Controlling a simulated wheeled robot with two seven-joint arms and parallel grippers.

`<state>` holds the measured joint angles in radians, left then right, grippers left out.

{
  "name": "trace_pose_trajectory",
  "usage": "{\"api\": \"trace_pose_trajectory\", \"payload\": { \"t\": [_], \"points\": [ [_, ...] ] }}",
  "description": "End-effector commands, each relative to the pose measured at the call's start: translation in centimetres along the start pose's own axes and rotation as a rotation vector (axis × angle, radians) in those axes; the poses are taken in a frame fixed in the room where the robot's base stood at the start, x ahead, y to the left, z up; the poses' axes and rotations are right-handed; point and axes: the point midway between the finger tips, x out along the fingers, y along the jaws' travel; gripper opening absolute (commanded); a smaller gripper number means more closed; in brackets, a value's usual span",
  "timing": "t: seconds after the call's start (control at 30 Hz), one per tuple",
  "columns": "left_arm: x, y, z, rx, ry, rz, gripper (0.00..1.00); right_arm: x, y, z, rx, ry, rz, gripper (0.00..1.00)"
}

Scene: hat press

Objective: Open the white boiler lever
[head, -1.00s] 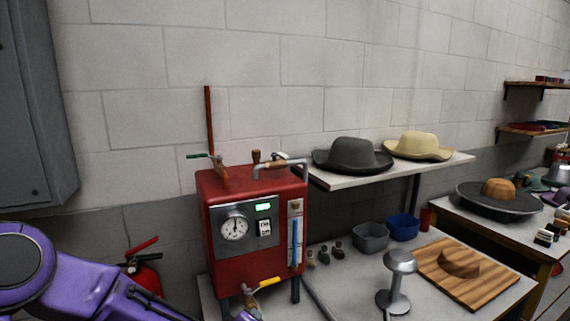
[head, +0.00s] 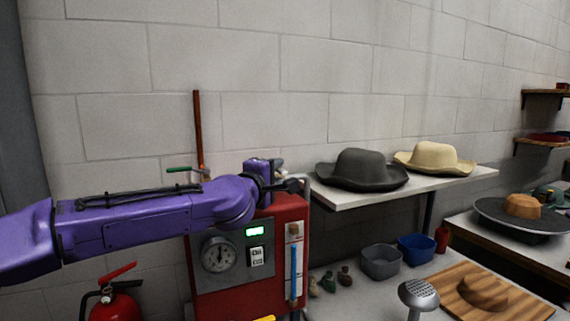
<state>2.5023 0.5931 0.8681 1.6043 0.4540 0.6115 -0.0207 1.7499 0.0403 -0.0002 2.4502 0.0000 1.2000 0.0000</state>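The red boiler (head: 262,282) stands left of centre against the wall, with a gauge, a green display and a level tube on its front. My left gripper (head: 292,185) is over the boiler's top, pointing right, and my purple arm crosses in front of it. A small pale fitting (head: 279,169) shows just behind the gripper. I cannot tell whether it is the white lever or part of the pipe, nor whether the gripper touches it. The finger gap is too small and dark to judge. My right gripper is out of view.
A green-handled valve (head: 184,169) sits by a rust-coloured upright pipe (head: 198,130). A yellow handle (head: 264,318) shows at the bottom edge. A shelf (head: 440,186) with a dark hat (head: 362,168) and a tan hat (head: 434,157) is to the right. A fire extinguisher (head: 116,304) is below my arm.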

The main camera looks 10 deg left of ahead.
Motion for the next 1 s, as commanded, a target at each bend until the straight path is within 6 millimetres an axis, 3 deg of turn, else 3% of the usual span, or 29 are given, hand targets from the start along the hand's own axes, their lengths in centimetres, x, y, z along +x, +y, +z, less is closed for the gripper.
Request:
{"api": "trace_pose_trajectory", "payload": {
  "t": [0.03,0.2,0.57,0.67,0.7,1.0],
  "points": [
    [1.2,0.4,0.0,0.001,0.000,-0.003,0.36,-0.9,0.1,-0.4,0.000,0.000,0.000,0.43],
    [4.0,0.2,0.2,0.001,-0.002,-0.002,0.36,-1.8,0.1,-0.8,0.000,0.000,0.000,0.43],
    [4.9,-0.2,0.4,0.002,-0.006,-0.002,0.36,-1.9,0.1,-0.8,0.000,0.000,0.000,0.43],
    [4.9,-0.2,0.4,0.002,-0.005,-0.002,0.04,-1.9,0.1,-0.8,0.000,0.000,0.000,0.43],
    [4.9,-0.2,0.4,0.002,-0.005,-0.002,0.00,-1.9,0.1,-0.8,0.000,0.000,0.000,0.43],
    [4.7,-0.2,-0.1,0.002,0.015,-0.002,0.00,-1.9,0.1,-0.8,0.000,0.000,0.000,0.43]
  ]
}}
